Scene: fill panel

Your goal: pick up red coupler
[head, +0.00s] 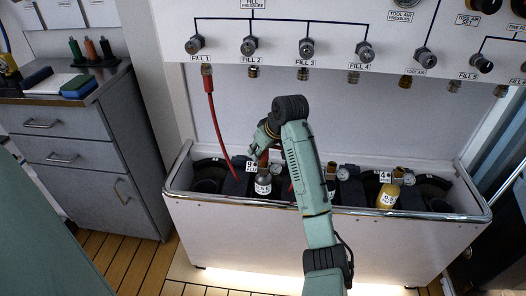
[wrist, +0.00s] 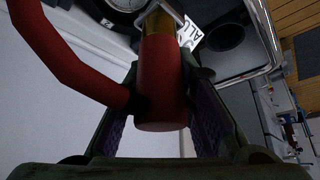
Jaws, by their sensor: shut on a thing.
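The red coupler (wrist: 162,85) is a thick red cylinder between the two fingers of my gripper (wrist: 168,100) in the wrist view. A red hose (wrist: 60,60) bends away from its side to the left. A brass-coloured fitting (wrist: 160,25) shows at the coupler's far end; I cannot tell whether they are joined. In the head view my gripper (head: 263,146) is over the left part of the white trough, just above a grey bottle (head: 263,182). The coupler is mostly hidden there by the gripper.
The white trough (head: 320,228) holds bottles, including a yellow one (head: 388,195) at the right. A red hose (head: 216,120) hangs from the FILL 1 outlet on the white panel (head: 260,95). A grey drawer cabinet (head: 85,150) stands at the left.

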